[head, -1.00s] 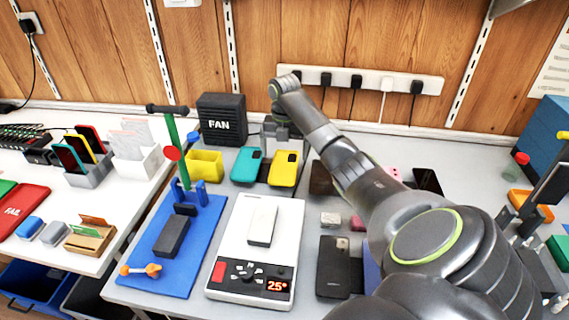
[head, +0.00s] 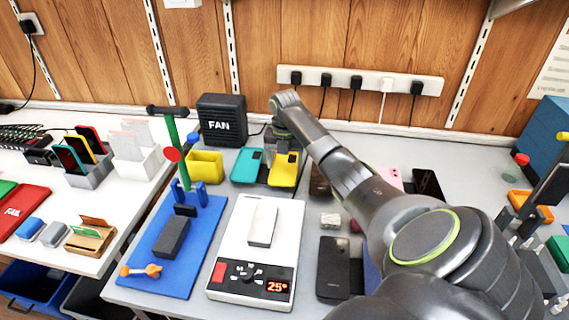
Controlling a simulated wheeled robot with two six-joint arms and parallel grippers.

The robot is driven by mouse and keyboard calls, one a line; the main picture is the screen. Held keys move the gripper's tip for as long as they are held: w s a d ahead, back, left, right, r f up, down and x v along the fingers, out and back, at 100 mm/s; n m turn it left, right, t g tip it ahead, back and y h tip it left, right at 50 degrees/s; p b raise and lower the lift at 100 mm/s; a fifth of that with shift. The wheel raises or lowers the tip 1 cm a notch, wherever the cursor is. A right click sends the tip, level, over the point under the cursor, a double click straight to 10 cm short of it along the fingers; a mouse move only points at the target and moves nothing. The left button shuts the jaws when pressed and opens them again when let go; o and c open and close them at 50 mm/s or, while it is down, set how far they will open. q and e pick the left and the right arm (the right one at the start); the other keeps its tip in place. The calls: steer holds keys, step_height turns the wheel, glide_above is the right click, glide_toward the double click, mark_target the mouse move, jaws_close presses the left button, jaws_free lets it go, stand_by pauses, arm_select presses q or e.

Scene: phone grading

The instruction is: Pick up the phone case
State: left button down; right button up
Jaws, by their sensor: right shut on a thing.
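A yellow phone case (head: 284,175) with a camera cutout lies on the grey table behind the white device. A teal phone case (head: 247,166) lies just to its left. My right gripper (head: 283,153) reaches in from above and is shut on the yellow case at its far end. The fingers and arm hide that end of the case. The case appears to be still at table level. My left gripper is out of view.
A black fan (head: 222,119) and a yellow holder (head: 205,167) stand left of the cases. A blue mat (head: 150,262) and a white weighing device (head: 233,275) are in front. Dark phones (head: 333,268) lie to the right.

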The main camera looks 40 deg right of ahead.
mark_target(284, 168)
step_height(284, 168, up, 7)
step_height(284, 168, up, 3)
steer(key=shift+r+p, duration=0.1)
steer(key=shift+p, duration=0.8)
